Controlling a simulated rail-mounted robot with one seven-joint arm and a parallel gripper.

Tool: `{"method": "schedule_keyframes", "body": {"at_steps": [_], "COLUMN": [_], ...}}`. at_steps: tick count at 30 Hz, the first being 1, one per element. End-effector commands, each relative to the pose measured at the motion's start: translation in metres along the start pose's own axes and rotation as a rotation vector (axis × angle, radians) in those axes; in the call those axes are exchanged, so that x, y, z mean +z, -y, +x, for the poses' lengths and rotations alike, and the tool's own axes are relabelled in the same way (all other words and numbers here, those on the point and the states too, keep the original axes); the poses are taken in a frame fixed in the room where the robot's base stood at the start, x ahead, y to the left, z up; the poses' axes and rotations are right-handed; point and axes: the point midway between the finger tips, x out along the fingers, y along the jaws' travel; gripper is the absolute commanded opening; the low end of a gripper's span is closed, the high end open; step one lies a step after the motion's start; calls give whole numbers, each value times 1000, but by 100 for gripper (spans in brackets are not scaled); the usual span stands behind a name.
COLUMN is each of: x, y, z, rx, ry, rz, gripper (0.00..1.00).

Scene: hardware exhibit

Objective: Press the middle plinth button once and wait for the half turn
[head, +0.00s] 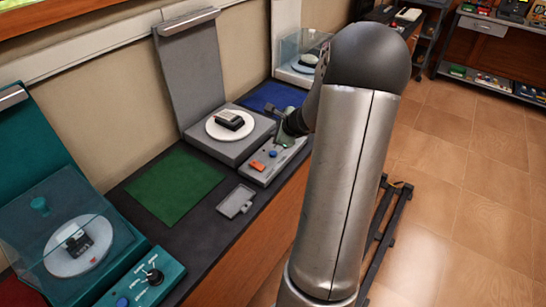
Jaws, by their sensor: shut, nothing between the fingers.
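The middle plinth (200,138) is grey, with a tall grey back panel (190,65). A white turntable (214,131) on it carries a small black device (230,119). A light grey control box (255,176) sits at its front edge, with an orange control (257,165) and a blue round button (273,154). My gripper (286,141) is shut and empty, over the far right end of the box. My arm comes in from the right and hides part of that end. I cannot tell whether the fingertips touch anything there.
A teal plinth with a clear cover (50,235) and a knob box (145,278) stands at near left. Another covered plinth (300,62) is at the back. A green mat (175,187), a blue mat (270,96) and a small grey plate (236,201) lie on the dark counter.

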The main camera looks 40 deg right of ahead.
Motion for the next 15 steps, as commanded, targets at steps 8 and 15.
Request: {"method": "schedule_keyframes", "body": {"at_steps": [8,15], "x": [-23,-27], "y": [-24,-28], "z": [32,38], "rx": [0,0], "ry": [0,1], "rz": [-2,-1], "gripper": [0,0]}}
